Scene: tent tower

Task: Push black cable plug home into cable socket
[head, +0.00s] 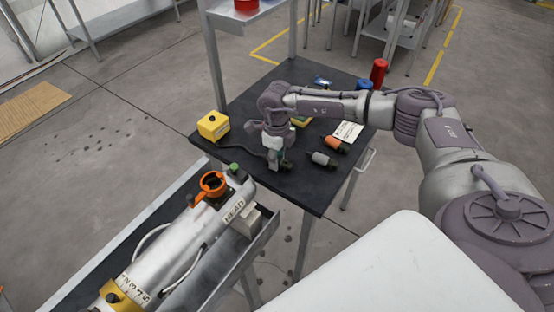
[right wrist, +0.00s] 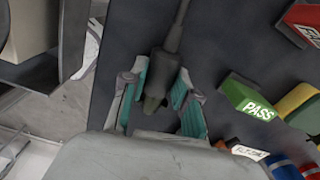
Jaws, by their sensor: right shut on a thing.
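My right gripper (head: 279,161) points down low over the dark table. In the right wrist view its teal fingers (right wrist: 158,98) are shut on the black cable plug (right wrist: 160,70), one finger on each side. The plug's cable runs toward the top of that view, and its olive-tinged tip points toward the palm side. In the head view the black cable (head: 238,151) leads from a yellow box to the gripper, which mostly hides the plug. I cannot tell which part is the cable socket. My left gripper is not in view.
The yellow box (head: 213,125) stands at the table's left edge. A grey plug (head: 323,159) and an orange one (head: 334,143) lie right of the gripper. A silver cylinder (head: 184,240) marked HEAD, with an orange ring (head: 212,184), lies in a metal trough in front of the table.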

